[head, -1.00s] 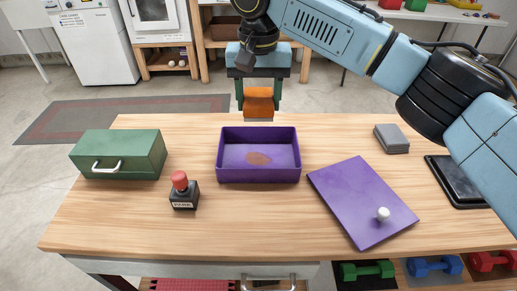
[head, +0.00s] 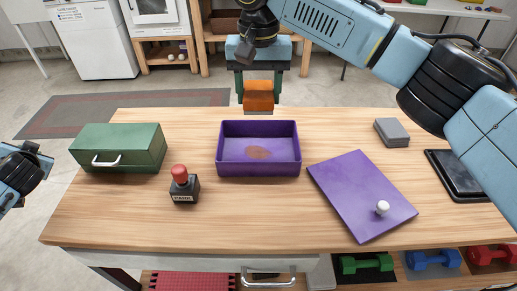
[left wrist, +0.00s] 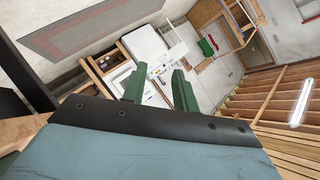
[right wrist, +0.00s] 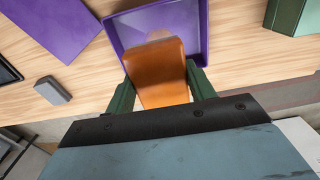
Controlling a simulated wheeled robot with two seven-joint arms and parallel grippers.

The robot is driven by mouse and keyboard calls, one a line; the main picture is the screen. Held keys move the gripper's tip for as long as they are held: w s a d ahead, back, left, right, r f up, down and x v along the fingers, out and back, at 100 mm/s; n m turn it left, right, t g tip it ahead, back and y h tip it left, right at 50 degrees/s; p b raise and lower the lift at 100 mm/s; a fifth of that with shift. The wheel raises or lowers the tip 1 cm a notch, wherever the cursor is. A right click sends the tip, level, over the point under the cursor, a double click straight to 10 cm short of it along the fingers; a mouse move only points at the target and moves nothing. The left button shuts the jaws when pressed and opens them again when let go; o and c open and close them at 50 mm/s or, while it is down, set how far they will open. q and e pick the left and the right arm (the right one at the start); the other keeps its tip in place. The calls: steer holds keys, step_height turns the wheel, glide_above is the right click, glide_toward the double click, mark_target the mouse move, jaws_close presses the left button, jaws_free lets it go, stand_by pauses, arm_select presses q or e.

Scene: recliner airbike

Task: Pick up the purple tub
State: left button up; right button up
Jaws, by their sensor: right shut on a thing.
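The purple tub (head: 259,168) stands open on the middle of the wooden table, with a brown patch on its floor. It also shows in the right wrist view (right wrist: 203,30), partly hidden behind an orange block. My right gripper (head: 259,92) is shut on the orange block (head: 258,97) and holds it in the air beyond the tub's far side; the block also shows in the right wrist view (right wrist: 158,72). My left gripper (left wrist: 158,88) is open and empty in the left wrist view, pointing away from the table. In the head view only part of my left arm shows at the left edge.
A purple lid (head: 360,195) with a white knob lies right of the tub. A green box (head: 119,147) and a red-topped stamp (head: 184,186) are at left. A grey block (head: 392,132) and a black tray (head: 457,177) are at right. Bare table lies around the tub.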

arm_select(q)
steer(key=w+d+r+n+t+h, duration=0.1)
steer(key=w+d+r+t, duration=0.25)
steer(key=d+r, duration=0.55)
steer(key=w+d+r+n+t+h, duration=0.1)
steer(key=w+d+r+t, duration=0.3)
steer(key=r, duration=0.9)
steer(key=g+h, duration=0.7)
steer(key=g, duration=0.6)
glide_toward(219, 140)
steer(key=x, duration=0.5)
steer(key=shift+f, duration=0.35)
steer(key=shift+x, duration=2.9)
jaws_close()
steer(key=shift+t, duration=0.25)
